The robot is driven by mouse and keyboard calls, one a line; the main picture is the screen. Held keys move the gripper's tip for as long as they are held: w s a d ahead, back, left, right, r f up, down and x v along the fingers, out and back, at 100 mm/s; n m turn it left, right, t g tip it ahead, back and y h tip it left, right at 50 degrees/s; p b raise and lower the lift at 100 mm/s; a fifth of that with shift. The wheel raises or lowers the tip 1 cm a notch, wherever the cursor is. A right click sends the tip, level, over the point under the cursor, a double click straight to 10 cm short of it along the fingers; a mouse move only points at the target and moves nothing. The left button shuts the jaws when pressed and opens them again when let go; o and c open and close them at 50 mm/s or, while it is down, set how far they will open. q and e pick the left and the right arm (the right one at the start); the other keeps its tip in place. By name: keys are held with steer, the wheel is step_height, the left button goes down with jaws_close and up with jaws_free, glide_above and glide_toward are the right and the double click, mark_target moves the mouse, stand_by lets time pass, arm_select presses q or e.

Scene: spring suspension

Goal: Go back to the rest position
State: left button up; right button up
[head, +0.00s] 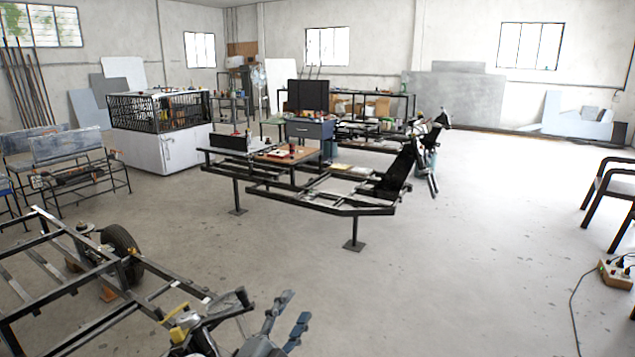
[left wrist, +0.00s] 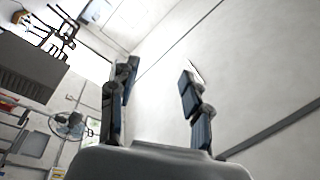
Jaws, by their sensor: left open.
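My left gripper (head: 292,312) is at the bottom of the head view, right of the front end of a dark metal vehicle frame (head: 50,318). Its two dark blue-grey fingers are spread apart with nothing between them. In the left wrist view, the open fingers (left wrist: 158,72) stand against a pale wall, and the view is strongly tilted. Yellow and black parts (head: 178,328) lie close to the left of the gripper at the frame's end. I cannot tell whether the gripper touches them. My right gripper is not in view.
A second black frame (head: 325,204) on posts stands mid-room, bearing tools and a grey drawer box (head: 310,129). A white cabinet (head: 165,149) stands at left. A black chair (head: 610,190) and a power strip with cable (head: 615,275) are at right. The centre-right floor is clear.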

arm_select(q)
steer(key=s+a+f+n+g+y, duration=0.75)
steer(key=s+a+f+n, duration=0.4)
steer(key=s+f, duration=0.35)
steer(key=s+a+f+n+g, duration=0.2)
steer(key=s+f+g, duration=0.15)
steer(key=s, duration=0.65)
steer(key=s+a+f+n+g, duration=0.1)
steer(key=s+a+f+g, duration=0.2)
steer(key=s, duration=0.7)
step_height(320, 180, down, 25)
steer(key=d+g, duration=0.1)
steer(key=g, duration=0.1)
steer(key=s+a+f+g, duration=0.1)
steer(key=s+a+f, duration=0.2)
steer(key=s+f, duration=1.4)
steer(key=shift+s+f+y, duration=0.3)
steer(key=shift+y, duration=0.05)
